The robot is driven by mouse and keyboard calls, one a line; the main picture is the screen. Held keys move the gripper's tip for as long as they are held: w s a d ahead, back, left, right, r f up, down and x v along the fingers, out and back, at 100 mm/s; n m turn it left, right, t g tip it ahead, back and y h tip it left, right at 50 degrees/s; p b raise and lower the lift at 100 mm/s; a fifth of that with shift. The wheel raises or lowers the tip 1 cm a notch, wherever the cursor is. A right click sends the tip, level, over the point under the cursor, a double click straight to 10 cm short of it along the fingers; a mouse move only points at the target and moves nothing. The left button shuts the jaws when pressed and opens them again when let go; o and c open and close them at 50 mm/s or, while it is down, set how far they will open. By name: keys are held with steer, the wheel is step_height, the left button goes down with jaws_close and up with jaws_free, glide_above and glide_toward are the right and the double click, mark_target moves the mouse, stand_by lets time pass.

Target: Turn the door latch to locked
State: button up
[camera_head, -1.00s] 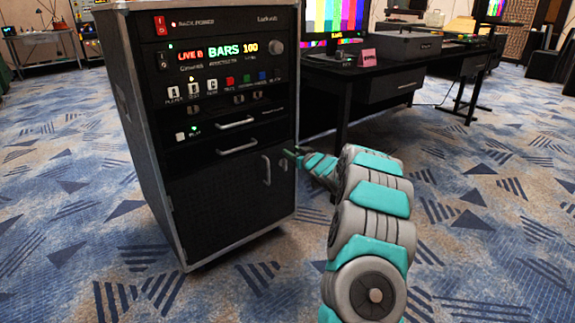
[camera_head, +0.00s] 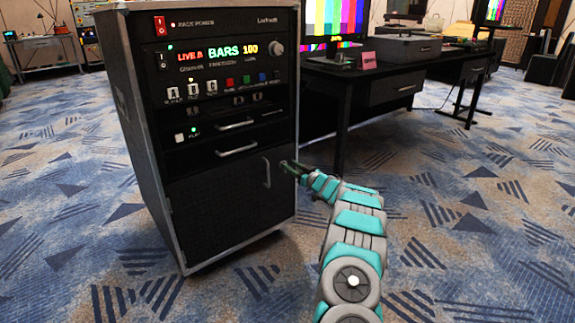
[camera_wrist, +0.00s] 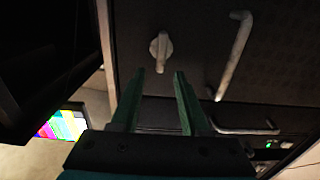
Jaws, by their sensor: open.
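The rack's lower door (camera_head: 215,205) is dark and shut, with a pale vertical handle (camera_head: 266,172) near its right edge. The door latch (camera_wrist: 161,50) is a small pale knob with a narrow raised grip, seen in the wrist view just beyond my fingertips. In that view its grip looks roughly upright. In the head view my gripper hides most of the latch. My gripper (camera_wrist: 158,75) is open and empty, its two green fingers pointing at the latch from a short way off, apart from it. It also shows in the head view (camera_head: 287,165) at the door's right edge.
The door handle (camera_wrist: 235,55) stands out right of the latch in the wrist view, with a drawer handle (camera_wrist: 245,129) below it. The rack's control panel (camera_head: 220,65) is above the door. A black desk (camera_head: 375,72) stands behind at right. Carpet beside the rack is clear.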

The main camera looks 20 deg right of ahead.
steer(key=shift+x, duration=1.05)
steer(key=shift+w, duration=0.25)
jaws_close()
